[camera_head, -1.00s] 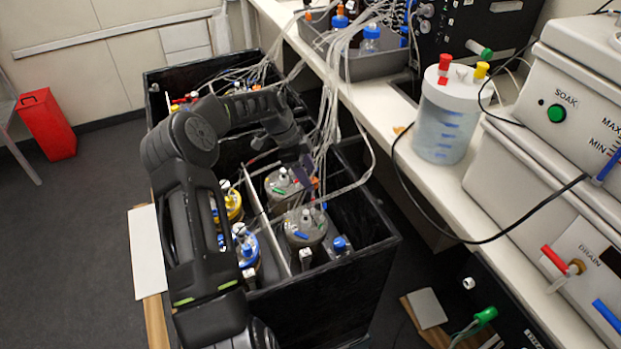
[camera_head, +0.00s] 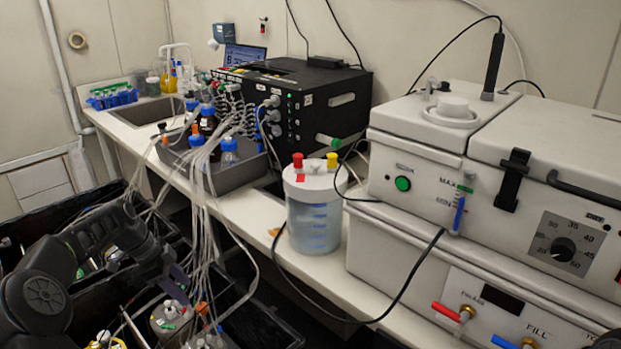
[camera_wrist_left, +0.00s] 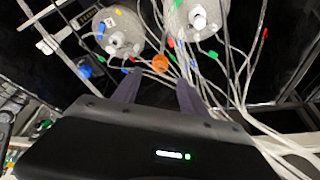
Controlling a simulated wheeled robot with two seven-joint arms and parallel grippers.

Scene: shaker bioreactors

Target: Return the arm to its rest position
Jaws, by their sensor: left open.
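My left arm (camera_head: 45,290) comes in from the left in the head view, bent at the elbow over the black bin. My left gripper (camera_head: 178,279) hangs over the bin beside the bundle of clear tubes. In the left wrist view its dark fingers (camera_wrist_left: 157,90) are apart with no object held between them. Two grey-lidded vessels (camera_wrist_left: 118,35) with tubes stand just beyond the fingertips. My right gripper does not show.
Clear tubes (camera_head: 205,220) run from the bin to the bottle tray (camera_head: 225,178) on the bench. A white-lidded jar (camera_head: 314,215) and a large white machine (camera_head: 420,190) stand along the bench. The black bin's walls (camera_head: 265,325) surround the vessels.

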